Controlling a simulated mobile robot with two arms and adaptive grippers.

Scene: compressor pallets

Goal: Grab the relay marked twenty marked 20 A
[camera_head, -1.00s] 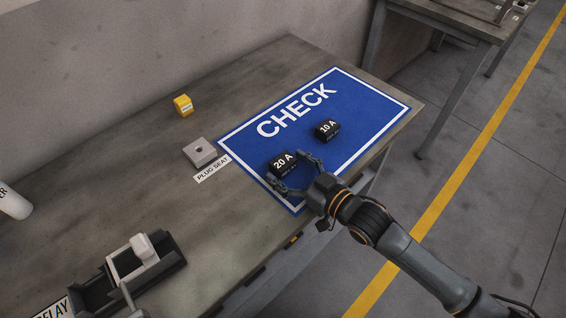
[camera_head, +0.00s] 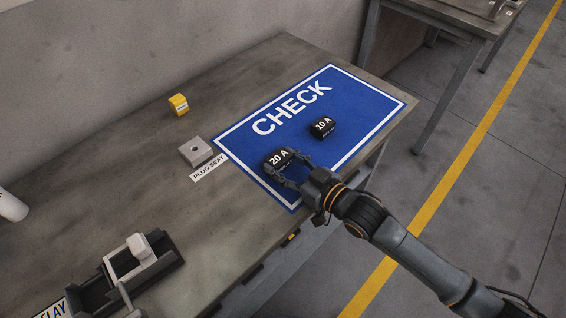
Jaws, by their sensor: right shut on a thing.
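The relay marked 20 A (camera_head: 278,158) is a black block with white lettering on the blue CHECK mat (camera_head: 240,137), near the mat's lower left part. My right gripper (camera_head: 284,166) is shut on it, with one finger at each side. I cannot tell whether the relay is lifted off the mat. The relay marked 10 A (camera_head: 322,127), a similar black block, sits apart on the mat to the upper right. My left gripper is out of view.
A grey plug seat (camera_head: 195,151) with a label stands left of the mat. A yellow block (camera_head: 178,105) stands behind it. A dark holder with a white part (camera_head: 140,250) is at the lower left. The table between them is mostly clear.

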